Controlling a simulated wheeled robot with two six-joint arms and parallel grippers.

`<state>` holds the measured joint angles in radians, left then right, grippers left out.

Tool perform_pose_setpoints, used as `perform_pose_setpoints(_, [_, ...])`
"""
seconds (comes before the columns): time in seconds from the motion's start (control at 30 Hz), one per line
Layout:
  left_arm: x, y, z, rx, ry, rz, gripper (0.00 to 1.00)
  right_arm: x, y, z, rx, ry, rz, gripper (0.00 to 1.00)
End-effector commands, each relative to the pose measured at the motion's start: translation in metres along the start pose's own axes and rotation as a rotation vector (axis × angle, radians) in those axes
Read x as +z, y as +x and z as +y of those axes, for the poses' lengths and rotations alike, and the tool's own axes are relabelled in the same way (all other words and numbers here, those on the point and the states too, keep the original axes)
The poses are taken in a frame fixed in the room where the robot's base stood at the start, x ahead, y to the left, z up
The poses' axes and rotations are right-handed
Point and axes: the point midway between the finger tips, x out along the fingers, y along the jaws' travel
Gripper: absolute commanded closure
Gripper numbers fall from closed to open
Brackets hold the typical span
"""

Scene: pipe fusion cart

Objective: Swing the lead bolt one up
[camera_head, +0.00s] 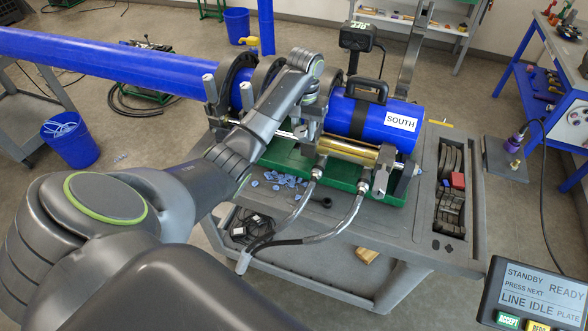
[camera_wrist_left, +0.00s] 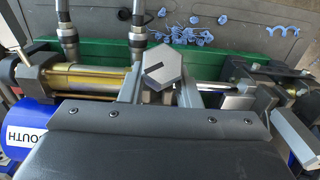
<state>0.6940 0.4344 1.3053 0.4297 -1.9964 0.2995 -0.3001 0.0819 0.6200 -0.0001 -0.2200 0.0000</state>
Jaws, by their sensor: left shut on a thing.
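In the left wrist view, a grey hexagonal bolt head (camera_wrist_left: 162,68) with a dark slot mark sits between the two fingers of my left gripper (camera_wrist_left: 161,84), which is shut on it. In the head view, my left gripper (camera_head: 309,118) reaches down beside the blue SOUTH pipe piece (camera_head: 361,113); the held bolt is mostly hidden there. Two other grey bolts stand up at the left clamp rings, one at the outer ring (camera_head: 210,88) and one at the inner ring (camera_head: 247,96). I cannot tell the held bolt's exact tilt. My right gripper is not in view.
A brass cylinder (camera_head: 346,150) and two hoses (camera_head: 346,222) lie close to the gripper. Blue shavings (camera_head: 277,181) lie on the cart (camera_head: 300,222). The long blue pipe (camera_head: 110,58) comes in from the left. A display panel (camera_head: 540,285) stands at lower right.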

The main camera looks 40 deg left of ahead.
Motion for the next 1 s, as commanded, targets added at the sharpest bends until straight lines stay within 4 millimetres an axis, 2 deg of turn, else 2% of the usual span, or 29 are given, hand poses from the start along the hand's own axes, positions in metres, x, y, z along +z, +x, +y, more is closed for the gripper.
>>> perform_pose_setpoints(0.2, [-0.002,-0.001,0.001,0.003,0.001,0.003,0.78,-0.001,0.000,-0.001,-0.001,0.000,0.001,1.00])
perform_pose_setpoints(0.5, [-0.020,-0.011,0.001,0.002,0.001,0.003,0.78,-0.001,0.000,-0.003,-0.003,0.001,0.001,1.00])
perform_pose_setpoints(0.87, [-0.022,-0.011,0.001,0.002,0.001,0.002,0.78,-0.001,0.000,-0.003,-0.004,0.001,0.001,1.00])
perform_pose_setpoints(1.0, [-0.029,-0.013,0.001,0.002,0.000,0.003,0.78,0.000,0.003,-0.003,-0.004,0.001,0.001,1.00])
